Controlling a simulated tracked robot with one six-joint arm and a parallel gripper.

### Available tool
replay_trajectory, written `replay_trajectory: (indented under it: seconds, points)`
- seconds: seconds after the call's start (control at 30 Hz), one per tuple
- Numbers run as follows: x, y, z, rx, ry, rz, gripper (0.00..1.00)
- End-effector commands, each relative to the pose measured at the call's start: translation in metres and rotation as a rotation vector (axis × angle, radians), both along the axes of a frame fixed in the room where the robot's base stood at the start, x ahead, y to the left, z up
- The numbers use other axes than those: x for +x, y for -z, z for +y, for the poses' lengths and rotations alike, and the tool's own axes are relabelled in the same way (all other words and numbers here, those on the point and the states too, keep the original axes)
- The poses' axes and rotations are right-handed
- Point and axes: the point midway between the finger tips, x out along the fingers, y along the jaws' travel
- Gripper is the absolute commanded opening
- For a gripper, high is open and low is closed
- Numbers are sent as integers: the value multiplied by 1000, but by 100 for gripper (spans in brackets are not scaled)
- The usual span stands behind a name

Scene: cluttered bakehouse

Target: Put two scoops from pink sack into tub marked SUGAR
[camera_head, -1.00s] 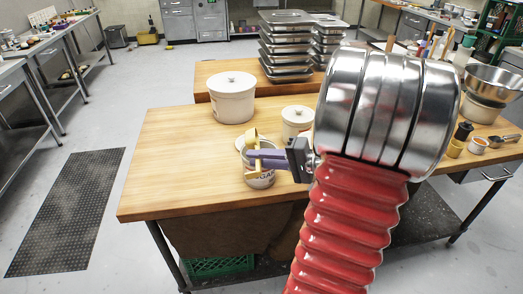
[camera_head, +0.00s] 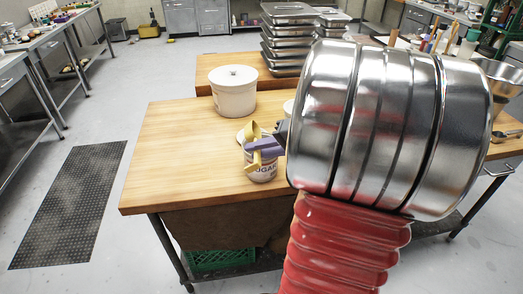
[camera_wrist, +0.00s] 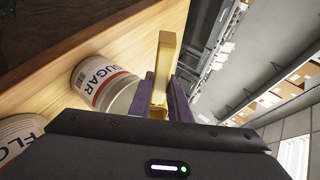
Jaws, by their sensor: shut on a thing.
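The white tub marked SUGAR (camera_head: 262,173) stands upright near the table's front edge; it also shows in the wrist view (camera_wrist: 98,82). My gripper (camera_head: 264,148), with purple fingers, is shut on a yellow scoop (camera_head: 252,132). In the head view the scoop and fingers overlap the tub's top. In the wrist view the scoop (camera_wrist: 165,70) points away from my gripper, beside the tub's open-looking end. The scoop's contents cannot be seen. No pink sack is in view. My arm hides much of the table's right side.
A large lidded white crock (camera_head: 233,95) stands behind the tub. A second tub, lettered FLO (camera_wrist: 22,135), is partly visible in the wrist view. Stacked metal trays (camera_head: 287,45) stand at the back. The table's left part (camera_head: 175,150) is clear.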

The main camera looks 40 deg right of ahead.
Motion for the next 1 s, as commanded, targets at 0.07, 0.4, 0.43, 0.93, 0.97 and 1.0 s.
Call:
replay_trajectory:
  seconds: [0.07,0.4,0.43,0.93,0.97,1.0]
  points:
    - [2,-3,2,-48,-3,37,0]
    - [6,-5,5,-233,-2,210,0]
    - [6,-5,6,-246,-3,223,0]
    - [8,-4,9,-430,-3,399,0]
    - [8,-4,9,-440,-3,408,0]
    - [9,-3,9,-452,-4,420,0]
